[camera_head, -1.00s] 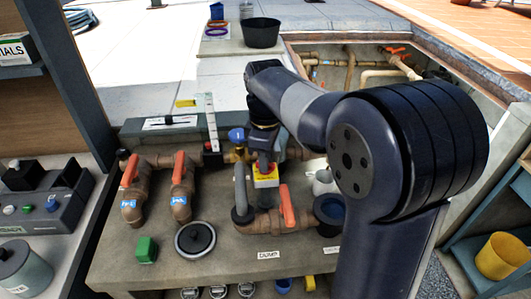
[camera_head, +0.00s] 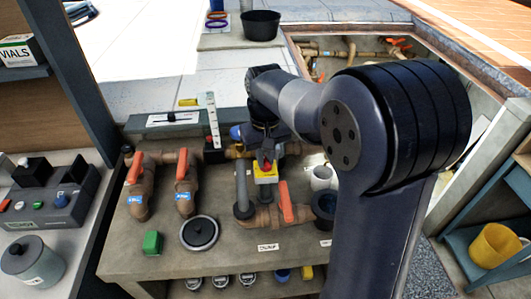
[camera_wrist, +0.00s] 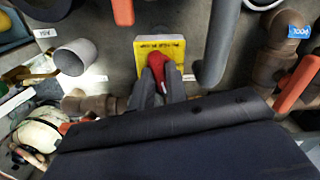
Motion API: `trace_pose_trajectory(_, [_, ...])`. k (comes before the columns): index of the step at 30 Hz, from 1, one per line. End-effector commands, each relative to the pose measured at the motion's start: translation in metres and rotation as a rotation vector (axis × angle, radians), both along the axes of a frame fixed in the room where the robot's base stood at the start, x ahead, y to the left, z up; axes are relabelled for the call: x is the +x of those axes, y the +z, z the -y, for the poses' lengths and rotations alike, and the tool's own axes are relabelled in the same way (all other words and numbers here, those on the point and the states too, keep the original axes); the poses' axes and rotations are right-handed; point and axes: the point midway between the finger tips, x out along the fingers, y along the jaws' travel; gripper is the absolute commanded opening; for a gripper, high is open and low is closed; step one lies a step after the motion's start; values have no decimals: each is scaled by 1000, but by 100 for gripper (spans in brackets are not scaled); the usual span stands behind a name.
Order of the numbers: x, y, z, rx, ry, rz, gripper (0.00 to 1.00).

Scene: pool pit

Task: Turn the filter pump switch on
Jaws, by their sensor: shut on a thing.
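The filter pump switch is a yellow plate (camera_wrist: 180,47) with dark lettering and a red knob (camera_wrist: 162,67), seen in the wrist view. In the head view its yellow plate (camera_head: 265,177) stands behind the grey pipe and orange-handled valve on the bench. My gripper (camera_wrist: 161,77) is shut on the red knob, with a dark finger on each side of it. In the head view my gripper (camera_head: 267,158) comes down over the switch from above. The fingers hide part of the knob, and I cannot tell which way it is turned.
Orange valve handles (camera_head: 286,202) and a grey upright pipe (camera_head: 242,190) stand close to the gripper. A white cup (camera_head: 321,178) is to the right. A round black lid (camera_head: 199,233) and green block (camera_head: 152,242) lie at the bench front.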

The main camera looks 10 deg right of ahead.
Motion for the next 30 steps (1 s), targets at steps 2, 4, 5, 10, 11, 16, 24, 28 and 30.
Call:
trace_pose_trajectory(2, [0, 1, 0, 0, -58, -1, 0])
trace_pose_trajectory(4, [0, 1, 0, 0, -104, 0, 0])
trace_pose_trajectory(5, [0, 1, 0, 0, -123, 0, 0])
trace_pose_trajectory(10, [0, 1, 0, 0, -206, 0, 0])
trace_pose_trajectory(11, [0, 1, 0, 0, -217, 0, 0])
trace_pose_trajectory(16, [0, 0, 0, 0, -260, 0, 0])
trace_pose_trajectory(24, [0, 0, 0, 0, -279, 0, 0])
trace_pose_trajectory(28, [0, 0, 0, 0, -279, 1, 0])
trace_pose_trajectory(30, [0, 0, 0, 0, -279, 1, 0])
